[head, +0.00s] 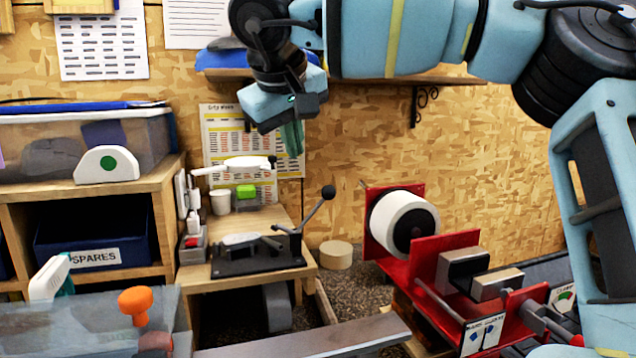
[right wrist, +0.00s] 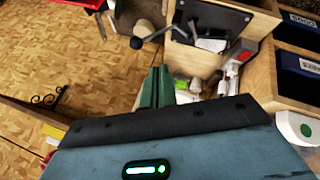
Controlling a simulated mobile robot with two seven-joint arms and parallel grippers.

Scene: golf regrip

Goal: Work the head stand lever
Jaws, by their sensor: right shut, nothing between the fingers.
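The head stand is a black plate (head: 232,265) on a small wooden bench, with a grey head-like piece on it. Its lever (head: 313,212) is a metal rod with a black ball knob, tilted up to the right. My right gripper (head: 292,137) hangs in the air above and behind the stand, near the wall, apart from the lever. Its green fingers are shut together and empty. In the right wrist view the fingers (right wrist: 155,88) point toward the bench, and the stand's black plate (right wrist: 220,18) shows at the top. My left gripper is not in view.
A red machine with a white roll (head: 405,222) stands right of the bench. A wooden shelf (head: 350,77) is on the wall behind my right arm. A cup (head: 220,202) and a white-handled tool (head: 240,164) are at the bench's back. A cabinet with a blue bin (head: 90,240) stands left.

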